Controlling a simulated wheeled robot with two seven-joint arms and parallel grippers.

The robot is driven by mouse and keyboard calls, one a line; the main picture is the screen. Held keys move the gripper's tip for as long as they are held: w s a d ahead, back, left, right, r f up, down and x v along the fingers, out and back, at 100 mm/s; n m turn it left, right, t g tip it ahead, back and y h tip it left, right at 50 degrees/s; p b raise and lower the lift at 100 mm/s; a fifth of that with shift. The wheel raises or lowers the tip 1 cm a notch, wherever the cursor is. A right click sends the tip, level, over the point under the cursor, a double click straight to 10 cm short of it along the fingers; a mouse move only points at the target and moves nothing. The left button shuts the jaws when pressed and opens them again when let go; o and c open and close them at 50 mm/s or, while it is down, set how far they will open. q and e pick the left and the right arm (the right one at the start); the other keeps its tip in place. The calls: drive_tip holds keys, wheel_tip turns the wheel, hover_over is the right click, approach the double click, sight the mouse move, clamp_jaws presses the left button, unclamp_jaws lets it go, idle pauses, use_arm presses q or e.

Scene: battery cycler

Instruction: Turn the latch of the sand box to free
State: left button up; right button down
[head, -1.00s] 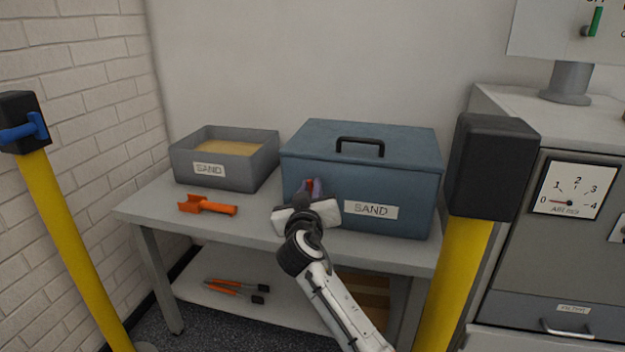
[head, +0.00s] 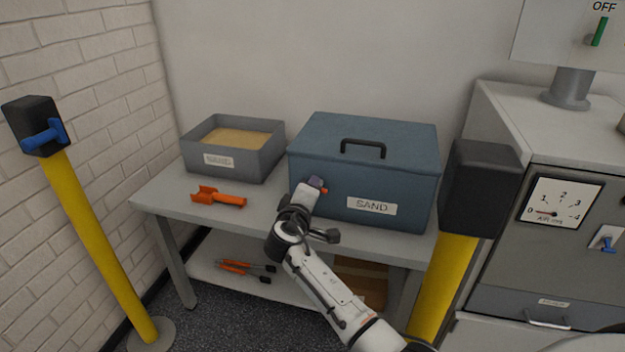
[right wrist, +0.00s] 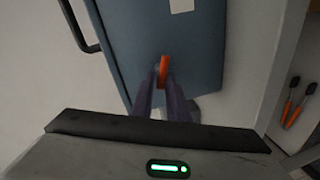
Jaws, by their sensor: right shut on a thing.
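The blue sand box (head: 390,178) stands closed on the grey table, with a black lid handle and a white SAND label on its front. Its orange latch (right wrist: 164,70) is on the front face, left of the label; in the head view only a small orange bit of it (head: 323,190) shows past the fingers. My right gripper (head: 316,184) is at the box front, shut on the latch. In the right wrist view its two purple-grey fingers (right wrist: 164,92) stand on either side of the latch's lower part. My left gripper is not in view.
An open grey tray of sand (head: 268,160) and an orange scoop (head: 219,197) are on the table (head: 165,196) to the left. Yellow posts stand at left (head: 100,240) and right (head: 440,290). Orange-handled tools (head: 245,267) lie on the lower shelf.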

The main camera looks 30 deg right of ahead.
drive_tip(key=shift+a+f+n+g+p, duration=0.15)
drive_tip(key=shift+f+n+g+p, duration=0.25)
drive_tip(key=shift+n, duration=0.35)
drive_tip(key=shift+a+f+n+g+p, duration=0.1)
drive_tip(key=shift+a+f+n+p, duration=0.1)
drive_tip(key=shift+n+p, duration=0.4)
drive_tip(key=shift+d+f+n, duration=0.1)
drive_tip(key=shift+n, duration=0.15)
drive_tip(key=c, duration=1.8)
unclamp_jaws()
drive_tip(key=shift+c, duration=0.2)
drive_tip(key=shift+d+r, duration=0.15)
drive_tip(key=shift+r, duration=0.05)
drive_tip(key=shift+r+h, duration=0.1)
drive_tip(key=shift+h, duration=0.2)
